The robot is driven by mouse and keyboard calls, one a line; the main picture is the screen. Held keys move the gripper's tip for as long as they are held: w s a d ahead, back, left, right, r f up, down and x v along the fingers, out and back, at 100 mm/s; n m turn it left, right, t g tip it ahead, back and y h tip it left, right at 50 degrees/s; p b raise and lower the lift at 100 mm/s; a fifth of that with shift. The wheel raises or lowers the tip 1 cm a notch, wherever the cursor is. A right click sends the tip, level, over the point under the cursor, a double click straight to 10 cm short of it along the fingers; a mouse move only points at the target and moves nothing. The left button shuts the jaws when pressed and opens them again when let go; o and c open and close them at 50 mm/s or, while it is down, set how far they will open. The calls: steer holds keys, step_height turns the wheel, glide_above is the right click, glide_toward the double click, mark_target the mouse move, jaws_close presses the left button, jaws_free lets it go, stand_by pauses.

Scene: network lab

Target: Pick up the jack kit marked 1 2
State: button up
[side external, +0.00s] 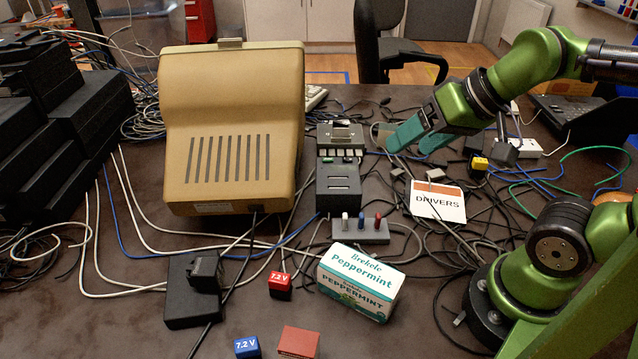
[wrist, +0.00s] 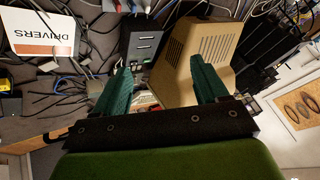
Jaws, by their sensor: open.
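I cannot read a "1 2" mark on anything, so I cannot tell which thing is the jack kit. My gripper (side external: 418,140) has teal fingers and is open, raised over the cables right of the black keyed unit (side external: 338,185). In the wrist view my gripper (wrist: 160,72) has its fingers well apart with nothing held. A grey block with white, blue and red posts (side external: 360,233) stands in front of the black unit.
A beige monitor (side external: 230,120) stands left of the unit. A Peppermint box (side external: 357,284), red (side external: 280,284) and blue (side external: 247,347) 7.2 V blocks and a red-brown block (side external: 298,342) stand at the front. A DRIVERS card (side external: 438,205) and a yellow-topped block (side external: 479,163) lie right, among loose cables.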

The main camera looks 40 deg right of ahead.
steer(key=w+d+f, duration=0.1)
steer(key=d+f, duration=0.1)
steer(key=m+g+h, duration=0.1)
steer(key=m+g, duration=0.5)
steer(key=m, duration=1.9)
glide_above(389, 127)
steer(key=s+d, duration=0.1)
step_height(389, 127, down, 5)
steer(key=f, duration=0.5)
steer(key=w+f, duration=0.1)
steer(key=f, duration=0.5)
steer(key=a+f, duration=0.1)
steer(key=f, duration=0.5)
steer(key=shift+w, duration=0.2)
steer(key=shift+c, duration=0.5)
